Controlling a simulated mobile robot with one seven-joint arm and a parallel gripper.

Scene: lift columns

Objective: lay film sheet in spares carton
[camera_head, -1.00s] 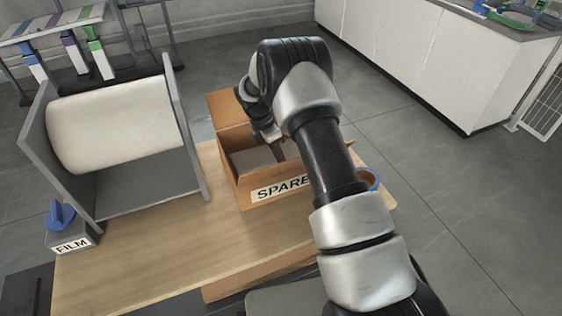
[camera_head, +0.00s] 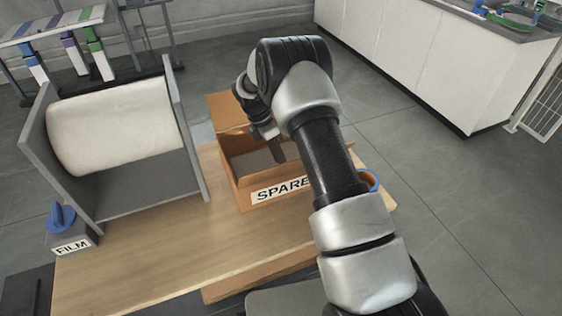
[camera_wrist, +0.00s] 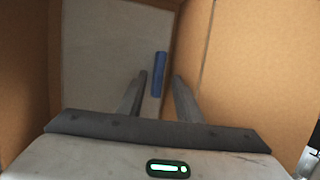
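The spares carton (camera_head: 243,190) is an open brown box with a "SPARE…" label, part of it hidden by my arm. My gripper (camera_head: 277,155) points down into it. A flat pale grey sheet (camera_wrist: 105,55), seemingly the film sheet, lies low inside the carton. The sheet also shows in the head view (camera_head: 248,162).
A large white roll (camera_head: 118,125) rests in a grey stand on the wooden table (camera_head: 160,260). A "FILM" block (camera_head: 72,245) with a blue piece stands at the front left. An orange and blue ring (camera_head: 372,180) is partly behind my arm.

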